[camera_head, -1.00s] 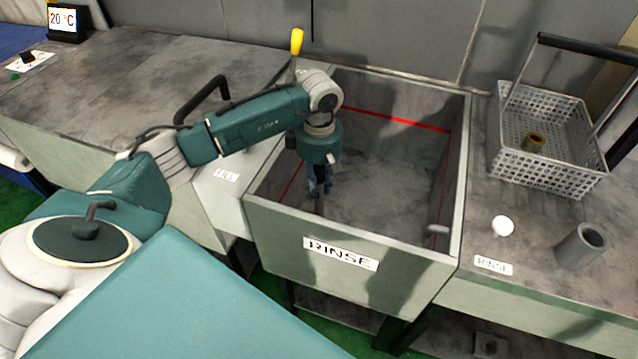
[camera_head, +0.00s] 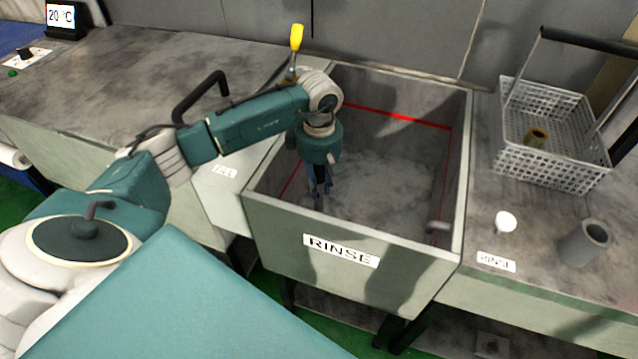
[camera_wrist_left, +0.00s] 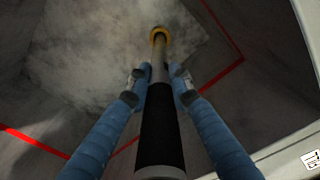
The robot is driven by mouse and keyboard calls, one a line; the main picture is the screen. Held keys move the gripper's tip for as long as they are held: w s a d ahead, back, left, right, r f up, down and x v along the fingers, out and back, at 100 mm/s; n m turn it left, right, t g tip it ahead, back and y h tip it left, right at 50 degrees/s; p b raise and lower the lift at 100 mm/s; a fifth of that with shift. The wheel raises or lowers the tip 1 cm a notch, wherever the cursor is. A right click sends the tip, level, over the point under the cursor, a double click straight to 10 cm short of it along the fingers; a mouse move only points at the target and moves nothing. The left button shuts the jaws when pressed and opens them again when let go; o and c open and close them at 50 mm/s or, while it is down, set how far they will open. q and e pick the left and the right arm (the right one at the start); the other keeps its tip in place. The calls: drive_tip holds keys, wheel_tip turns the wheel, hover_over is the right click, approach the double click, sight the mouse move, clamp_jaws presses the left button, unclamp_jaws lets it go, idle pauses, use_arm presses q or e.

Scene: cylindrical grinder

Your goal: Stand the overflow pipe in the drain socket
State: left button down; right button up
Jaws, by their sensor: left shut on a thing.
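My left gripper (camera_head: 319,184) reaches down into the rinse tank (camera_head: 350,240), near its left front side. In the left wrist view, its two blue fingers (camera_wrist_left: 158,75) are shut on the overflow pipe (camera_wrist_left: 158,122), one on each side. The pipe has a black sleeve with grey parts and runs away from the camera between the fingers. At its far end is a yellow ring (camera_wrist_left: 160,32), close to the tank floor. I cannot tell whether this ring is the drain socket or part of the pipe, nor whether the pipe is seated. My right gripper is not in view.
The tank walls (camera_head: 456,160) stand close around the arm, with a red line inside. A white wire basket (camera_head: 550,175) holding a yellowish ring (camera_head: 536,137), a white knob (camera_head: 505,221) and a grey cylinder (camera_head: 585,243) stand on the right counter. The left counter (camera_head: 110,85) is mostly clear.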

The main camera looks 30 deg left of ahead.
use_arm(q)
drive_tip(key=shift+f+b, duration=0.95)
drive_tip(key=shift+f, duration=0.1)
idle(0.4)
drive_tip(key=c, duration=1)
unclamp_jaws()
wheel_tip(320, 180, up, 10)
drive_tip(key=p, duration=0.5)
drive_tip(key=shift+p, duration=0.35)
idle(0.3)
